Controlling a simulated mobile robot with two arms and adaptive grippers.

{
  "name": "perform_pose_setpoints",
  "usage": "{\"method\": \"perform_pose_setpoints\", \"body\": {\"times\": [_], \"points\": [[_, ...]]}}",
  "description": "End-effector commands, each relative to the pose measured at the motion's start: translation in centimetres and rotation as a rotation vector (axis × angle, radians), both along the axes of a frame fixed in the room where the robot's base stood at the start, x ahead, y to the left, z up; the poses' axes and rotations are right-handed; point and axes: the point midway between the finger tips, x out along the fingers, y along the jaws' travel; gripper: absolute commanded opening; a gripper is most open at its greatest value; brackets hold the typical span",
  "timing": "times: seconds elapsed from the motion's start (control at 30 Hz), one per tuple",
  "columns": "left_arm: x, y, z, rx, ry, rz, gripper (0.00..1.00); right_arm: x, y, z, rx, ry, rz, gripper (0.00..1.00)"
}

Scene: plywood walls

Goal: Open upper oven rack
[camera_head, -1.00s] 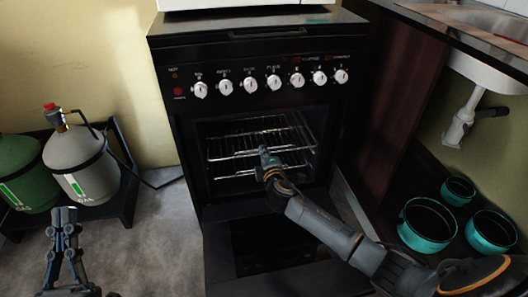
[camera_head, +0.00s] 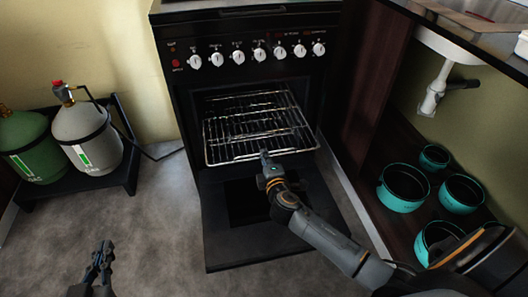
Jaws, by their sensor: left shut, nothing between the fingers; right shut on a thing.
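The black oven (camera_head: 177,101) stands against the wall with its door (camera_head: 222,247) folded down flat in front. The upper oven rack (camera_head: 222,142) is a wire shelf pulled out of the cavity, its front edge over the open door. The lower rack is hard to make out beneath it. My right gripper (camera_head: 265,155) is at the middle of the upper rack's front edge, shut on that rack; the fingertips are small and partly hidden by the gripper body. My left gripper (camera_head: 106,248) is shut and empty, low over the floor at the lower left, away from the oven.
Two gas cylinders, one green (camera_head: 27,150) and one grey (camera_head: 88,138), stand in a dark rack at left. Several teal pots (camera_head: 404,187) sit at right under the sink. The grey floor left of the oven is clear.

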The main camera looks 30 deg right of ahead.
Motion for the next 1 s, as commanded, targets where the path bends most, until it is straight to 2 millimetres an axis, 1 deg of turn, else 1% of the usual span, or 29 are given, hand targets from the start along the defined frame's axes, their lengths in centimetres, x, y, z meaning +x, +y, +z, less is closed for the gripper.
{"method": "perform_pose_setpoints", "body": {"times": [0.33, 0.37, 0.4, 0.43, 0.47, 0.77, 0.87, 1.0], "points": [[0.0, 0.0, -0.1, 0.001, 0.005, 0.001, 0.00, -0.1, 0.1, -0.1, 0.000, 0.001, 0.000, 0.00], [0.0, 0.0, -0.1, 0.001, 0.005, 0.001, 0.00, -0.1, 0.0, -0.1, 0.000, 0.001, 0.000, 0.13], [0.0, 0.0, -0.1, 0.001, 0.004, 0.001, 0.00, -0.1, 0.0, -0.1, 0.000, 0.001, 0.000, 0.21], [0.0, 0.0, -0.1, 0.001, 0.004, 0.001, 0.00, -0.1, 0.0, -0.1, 0.000, 0.001, 0.000, 0.27], [0.0, 0.0, -0.1, 0.001, 0.004, 0.001, 0.00, -0.1, 0.0, -0.1, 0.000, 0.001, 0.000, 0.30], [0.0, 0.0, -0.1, 0.001, 0.005, -0.001, 0.00, -0.2, 0.1, 0.0, 0.000, 0.001, 0.000, 0.30], [-0.1, 0.0, -0.1, 0.001, 0.005, -0.001, 0.00, -0.7, 0.2, 0.1, 0.000, 0.001, 0.001, 0.30], [0.0, 0.0, -0.1, 0.001, 0.005, 0.000, 0.00, -2.7, 0.7, 0.4, 0.002, 0.002, 0.001, 0.30]]}}
